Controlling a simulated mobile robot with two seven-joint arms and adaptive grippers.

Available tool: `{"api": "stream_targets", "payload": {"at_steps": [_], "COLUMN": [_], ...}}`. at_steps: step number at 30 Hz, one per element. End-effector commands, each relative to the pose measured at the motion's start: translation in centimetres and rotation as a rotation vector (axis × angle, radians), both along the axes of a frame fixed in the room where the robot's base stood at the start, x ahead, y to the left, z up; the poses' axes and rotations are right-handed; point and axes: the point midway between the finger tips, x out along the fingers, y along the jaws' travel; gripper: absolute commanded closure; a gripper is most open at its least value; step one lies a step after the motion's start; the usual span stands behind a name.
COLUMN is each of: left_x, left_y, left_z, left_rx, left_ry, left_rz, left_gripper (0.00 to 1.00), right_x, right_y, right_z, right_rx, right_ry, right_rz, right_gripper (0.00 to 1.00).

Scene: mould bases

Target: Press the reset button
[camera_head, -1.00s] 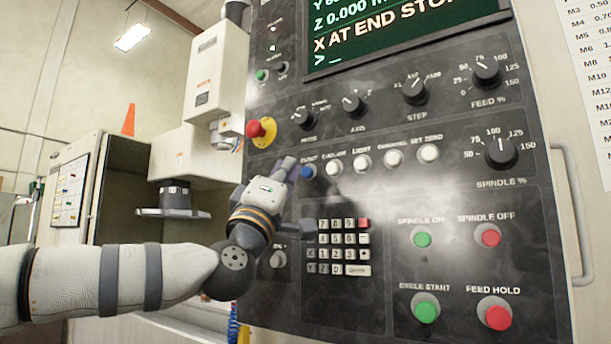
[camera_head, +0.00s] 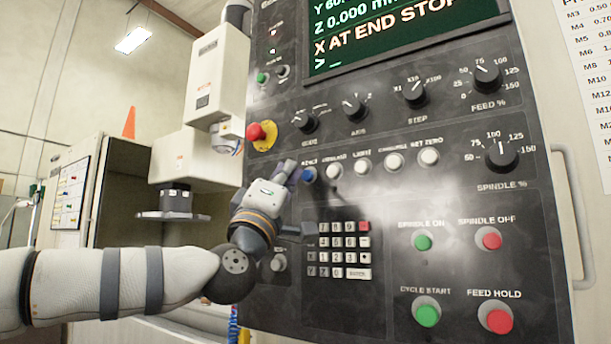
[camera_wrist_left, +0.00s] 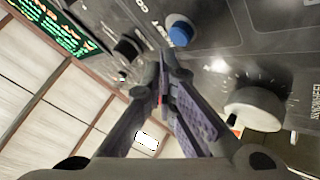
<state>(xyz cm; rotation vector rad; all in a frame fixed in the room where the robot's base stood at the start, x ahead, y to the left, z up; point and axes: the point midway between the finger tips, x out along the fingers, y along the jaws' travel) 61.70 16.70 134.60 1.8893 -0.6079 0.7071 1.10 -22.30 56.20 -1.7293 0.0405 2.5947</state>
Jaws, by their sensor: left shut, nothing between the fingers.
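The blue button (camera_head: 308,174) sits at the left end of a row of round buttons on the dark control panel; its label is too blurred to read for certain. In the left wrist view the blue button (camera_wrist_left: 181,30) is beyond the fingertips and slightly right of them. My left gripper (camera_head: 289,168) is shut and empty, just left of the blue button in the head view. Its fingers (camera_wrist_left: 160,62) meet near the middle of the wrist view. A gap appears to remain between fingertips and button; contact cannot be confirmed. My right gripper is not in view.
White buttons (camera_head: 395,161) continue the row to the right. A red emergency stop (camera_head: 256,132) on a yellow base is above left of the gripper. A keypad (camera_head: 343,250) lies below, a screen (camera_head: 390,32) above. Several knobs and green and red buttons share the panel.

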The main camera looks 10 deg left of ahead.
Motion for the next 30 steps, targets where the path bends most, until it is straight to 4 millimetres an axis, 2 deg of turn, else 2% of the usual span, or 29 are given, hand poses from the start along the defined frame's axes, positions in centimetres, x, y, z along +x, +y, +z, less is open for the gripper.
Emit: {"api": "stream_targets", "payload": {"at_steps": [30], "left_x": [0.87], "left_y": [-0.32], "left_z": [0.0], "left_rx": [0.0], "left_ry": [0.0], "left_rz": [0.0], "left_gripper": [1.0], "right_x": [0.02], "right_y": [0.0], "right_z": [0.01], "right_rx": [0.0], "right_ry": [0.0], "right_rz": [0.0], "right_gripper": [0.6]}}
